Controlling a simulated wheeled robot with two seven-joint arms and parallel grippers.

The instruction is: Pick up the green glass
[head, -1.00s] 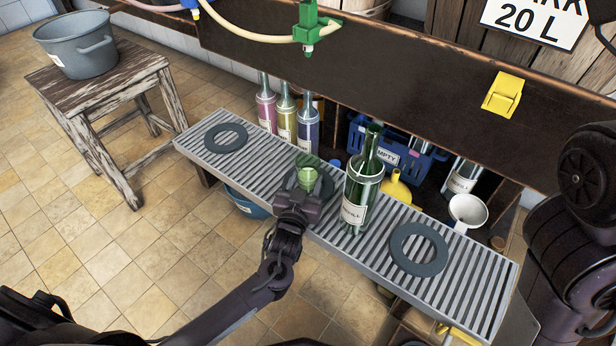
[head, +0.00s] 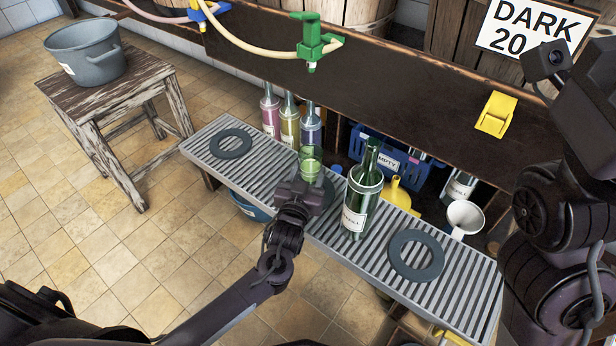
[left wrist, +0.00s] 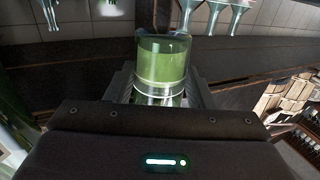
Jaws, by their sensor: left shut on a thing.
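The green glass (head: 311,164) is a small clear tumbler with green tint or liquid. My left gripper (head: 304,184) is shut on its lower part and holds it upright, seemingly above the slatted grey rack. In the left wrist view the glass (left wrist: 163,62) stands between the fingers, its lower end hidden by the gripper body. My right arm shows at the right edge, but its gripper cannot be made out.
A tall green bottle (head: 362,205) stands on the rack (head: 340,240) just right of the glass. Dark rings (head: 417,256) lie on the rack. Several bottles (head: 290,122) and a blue crate (head: 372,146) stand behind. A green tap (head: 313,42) hangs above, on the dark beam.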

